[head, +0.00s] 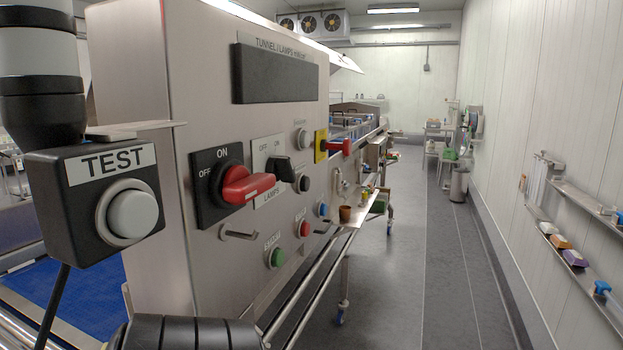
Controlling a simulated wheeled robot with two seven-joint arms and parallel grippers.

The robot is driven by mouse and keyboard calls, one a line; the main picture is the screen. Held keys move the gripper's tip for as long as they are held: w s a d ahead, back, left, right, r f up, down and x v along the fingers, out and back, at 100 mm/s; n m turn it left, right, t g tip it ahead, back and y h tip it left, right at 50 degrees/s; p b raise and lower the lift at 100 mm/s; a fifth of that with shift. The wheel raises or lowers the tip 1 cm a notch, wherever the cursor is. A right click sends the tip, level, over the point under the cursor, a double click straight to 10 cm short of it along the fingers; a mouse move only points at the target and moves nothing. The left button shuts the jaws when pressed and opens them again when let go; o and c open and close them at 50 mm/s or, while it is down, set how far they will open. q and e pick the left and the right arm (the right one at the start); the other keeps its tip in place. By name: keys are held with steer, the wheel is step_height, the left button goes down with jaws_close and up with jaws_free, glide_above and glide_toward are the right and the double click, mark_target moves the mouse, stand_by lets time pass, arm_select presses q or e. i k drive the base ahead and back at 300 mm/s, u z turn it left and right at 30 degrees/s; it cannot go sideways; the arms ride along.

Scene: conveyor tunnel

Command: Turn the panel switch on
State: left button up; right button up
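The steel control panel (160,60) stands close on the left, headed "TUNNEL / LAMPS". A large red rotary handle (248,186) sits on a black plate (207,212) marked OFF at left and ON at top; the handle juts out toward the right, and I cannot tell its set position. Beside it is a smaller black rotary switch (282,168) on a pale plate marked OFF, ON and LAMPS. A red handle (340,147) on a yellow plate (321,146) is farther along. Which one is the panel switch is not readable. Neither gripper shows.
A TEST box (75,220) with a round grey button (131,217) stands in front at left. A green button (277,257) and other buttons are low on the panel. Steel rails (310,285) run below. The aisle floor (390,280) at right is clear; shelves (580,258) line the wall.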

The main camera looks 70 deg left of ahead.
mark_target(239, 188)
steer(key=i, duration=1.15)
steer(key=u, duration=2.2)
